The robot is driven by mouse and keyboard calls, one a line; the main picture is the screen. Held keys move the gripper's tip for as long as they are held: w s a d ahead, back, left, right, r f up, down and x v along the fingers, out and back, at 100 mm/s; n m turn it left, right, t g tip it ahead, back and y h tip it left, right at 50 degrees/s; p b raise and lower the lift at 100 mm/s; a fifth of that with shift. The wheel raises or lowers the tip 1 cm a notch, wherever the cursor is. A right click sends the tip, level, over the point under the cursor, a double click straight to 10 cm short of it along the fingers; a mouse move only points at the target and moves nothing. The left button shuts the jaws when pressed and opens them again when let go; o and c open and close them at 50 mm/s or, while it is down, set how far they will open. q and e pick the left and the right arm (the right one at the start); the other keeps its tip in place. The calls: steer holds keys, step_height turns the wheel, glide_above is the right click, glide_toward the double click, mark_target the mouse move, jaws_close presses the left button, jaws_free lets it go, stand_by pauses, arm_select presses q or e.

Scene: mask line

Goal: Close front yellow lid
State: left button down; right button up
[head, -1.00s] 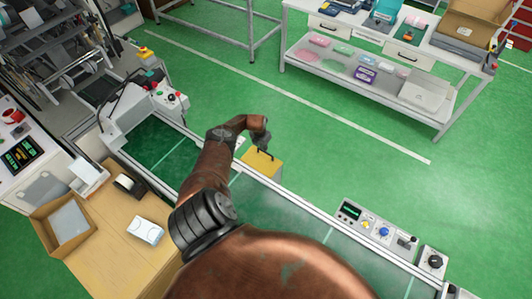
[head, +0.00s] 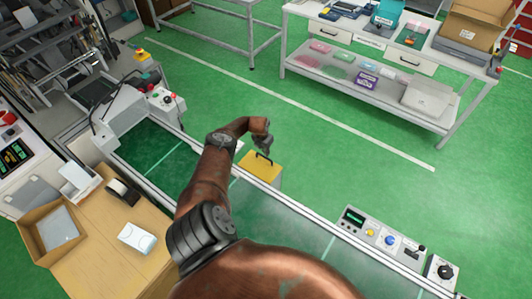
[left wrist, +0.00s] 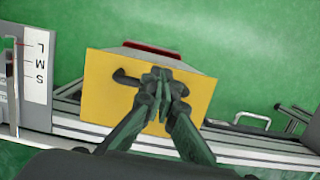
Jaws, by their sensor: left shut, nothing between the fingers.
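The yellow lid (head: 261,167) with a dark handle (head: 263,158) is on a box at the far side of the conveyor. It looks flat, lying over the box top. In the left wrist view the yellow lid (left wrist: 100,90) fills the middle, with a red edge showing beyond it. My left gripper (head: 263,147) is shut and empty, pointing down over the lid near its handle. Its fingers also show in the left wrist view (left wrist: 162,80), covering part of the handle; whether they touch it I cannot tell. My right gripper is out of view.
The conveyor (head: 290,217) runs diagonally beneath my arm. A control panel (head: 378,234) with buttons stands along its far rail at the right. A cardboard box (head: 35,237) and a white carton (head: 138,236) are at the lower left. Green floor beyond the lid is clear.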

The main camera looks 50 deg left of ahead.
arm_select(q)
steer(key=shift+s+r+p, duration=0.1)
steer(key=shift+r+p, duration=0.35)
steer(key=r+p, duration=0.3)
steer(key=shift+s+r, duration=0.2)
steer(key=shift+s, duration=0.1)
steer(key=w+a+r+b, duration=0.1)
steer(key=w+r+b, duration=0.1)
steer(key=w+r, duration=0.3)
step_height(320, 180, up, 3)
steer(key=shift+w+a+f, duration=0.1)
steer(key=shift+w+a, duration=0.05)
steer(key=shift+a, duration=0.2)
